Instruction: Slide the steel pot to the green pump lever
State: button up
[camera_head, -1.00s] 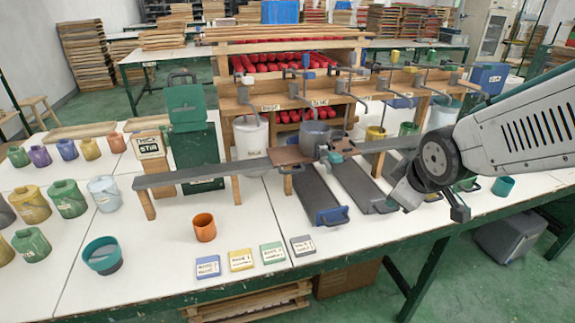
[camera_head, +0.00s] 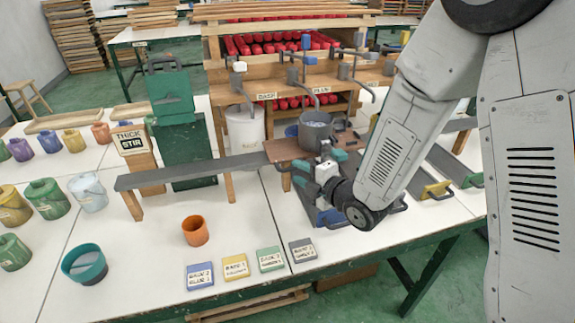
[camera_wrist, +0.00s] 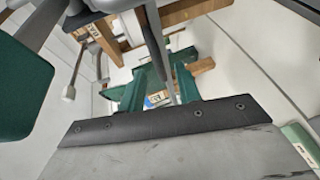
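The steel pot (camera_head: 314,131) is a grey, open-topped pot on the brown plate (camera_head: 286,151) of the raised rail, upright in the head view. My gripper (camera_head: 336,155), with teal parts, is at the pot's near right side. Its fingertips overlap the pot's lower edge, and I cannot tell whether they touch it or how far apart they are. The pump levers stand on the shelf behind, one with a white end (camera_head: 239,67) and one with a blue end (camera_head: 306,42). I cannot make out a green pump lever; my arm covers the right part of the row.
The grey rail (camera_head: 195,173) runs left to right across the white table. An orange cup (camera_head: 195,231), a teal cup (camera_head: 84,265) and several colored cards (camera_head: 235,267) lie in front. A green cabinet (camera_head: 185,150) stands behind the rail. The wrist view shows a dark bar (camera_wrist: 170,121) up close.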

jog(key=x, duration=0.5)
jog(key=shift+w+a, duration=0.15)
jog(key=shift+w, duration=0.2)
jog(key=shift+s, duration=0.1)
grip_shut()
jog(key=shift+f, duration=0.15)
